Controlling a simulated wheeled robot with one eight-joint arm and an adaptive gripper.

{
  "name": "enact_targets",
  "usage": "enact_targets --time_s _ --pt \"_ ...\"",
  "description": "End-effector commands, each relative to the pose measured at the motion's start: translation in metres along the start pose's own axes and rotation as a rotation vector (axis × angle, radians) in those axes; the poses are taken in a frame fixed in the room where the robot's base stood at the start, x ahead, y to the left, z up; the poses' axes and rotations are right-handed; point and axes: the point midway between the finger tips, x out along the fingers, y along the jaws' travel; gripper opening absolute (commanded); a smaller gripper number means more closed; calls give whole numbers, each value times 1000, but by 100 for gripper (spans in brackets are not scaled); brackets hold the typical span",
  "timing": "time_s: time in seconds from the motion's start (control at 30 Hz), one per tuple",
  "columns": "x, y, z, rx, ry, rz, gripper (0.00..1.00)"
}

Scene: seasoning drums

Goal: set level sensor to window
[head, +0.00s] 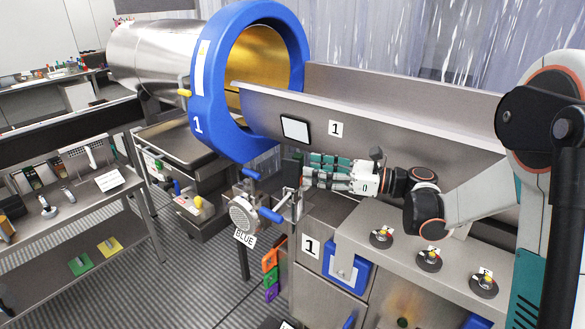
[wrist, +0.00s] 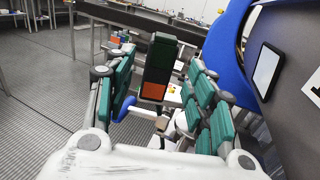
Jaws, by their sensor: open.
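My gripper (head: 310,172) is open in front of the steel trough wall, with its green-padded fingers pointing left. In the wrist view the fingers (wrist: 163,100) stand apart on both sides of a dark upright block (wrist: 157,68) with an orange square low on its face. I see space between the block and the fingers. The block may be the level sensor; I cannot tell for sure. In the head view only a small dark part (head: 297,164) shows at the fingertips. A pale black-framed square panel (head: 296,129), perhaps the window, is on the trough wall above; it also shows in the wrist view (wrist: 265,68).
A blue-rimmed drum (head: 208,88) stands at upper left. Blue-handled metal fittings (head: 270,214) sit just below my gripper. A steel counter (head: 400,247) with several round knobs lies under my arm.

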Motion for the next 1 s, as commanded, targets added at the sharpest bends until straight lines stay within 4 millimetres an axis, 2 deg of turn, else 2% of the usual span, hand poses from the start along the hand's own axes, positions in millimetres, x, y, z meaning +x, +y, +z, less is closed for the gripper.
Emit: enact_targets --time_s 0.1,0.33,0.5,0.77,0.8,0.87,1.0 --pt "24 1 -1 0 0 4 50" --pt "56 0 -1 -1 0 2 50" --pt "65 0 0 -1 0 0 50" --pt "66 0 0 -1 0 0 50" --pt "66 0 0 -1 0 0 48" --pt "66 0 0 -1 0 0 34" --pt "66 0 0 -1 0 0 2"
